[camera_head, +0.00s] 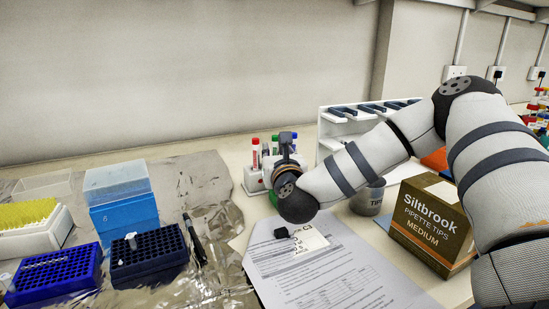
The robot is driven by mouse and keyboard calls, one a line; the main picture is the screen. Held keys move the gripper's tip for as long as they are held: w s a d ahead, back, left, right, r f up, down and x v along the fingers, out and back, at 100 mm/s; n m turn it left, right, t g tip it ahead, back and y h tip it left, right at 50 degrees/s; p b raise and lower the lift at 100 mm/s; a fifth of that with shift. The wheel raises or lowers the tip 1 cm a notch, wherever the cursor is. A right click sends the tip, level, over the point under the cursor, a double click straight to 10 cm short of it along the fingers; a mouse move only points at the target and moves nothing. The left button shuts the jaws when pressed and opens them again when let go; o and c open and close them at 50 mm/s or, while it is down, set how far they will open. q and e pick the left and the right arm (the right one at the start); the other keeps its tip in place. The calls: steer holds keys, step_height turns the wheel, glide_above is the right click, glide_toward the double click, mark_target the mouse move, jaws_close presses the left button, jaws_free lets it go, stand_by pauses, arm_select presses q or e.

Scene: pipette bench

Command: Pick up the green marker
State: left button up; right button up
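A green-capped marker (275,143) stands in a white holder (253,181) in the head view, between a red-capped marker (255,153) and a blue-capped marker (294,142). Its lower part is hidden. My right arm reaches in from the right, and its wrist covers part of the holder. My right gripper (287,142) shows only as a dark part beyond the wrist, close to the markers. Its fingers cannot be made out, nor whether it touches a marker. My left gripper is not in view.
A Siltbrook box (428,225) and grey mug (367,197) stand under my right arm. Printed paper (330,270) lies in front. Blue racks (55,274) and a yellow tip box (28,222) are at left. A dark pen (193,238) lies on foil. A white pipette stand (335,128) is behind.

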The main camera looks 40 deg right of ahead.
jaws_close()
step_height(320, 180, up, 10)
steer(key=shift+r, duration=0.1)
stand_by(0.4)
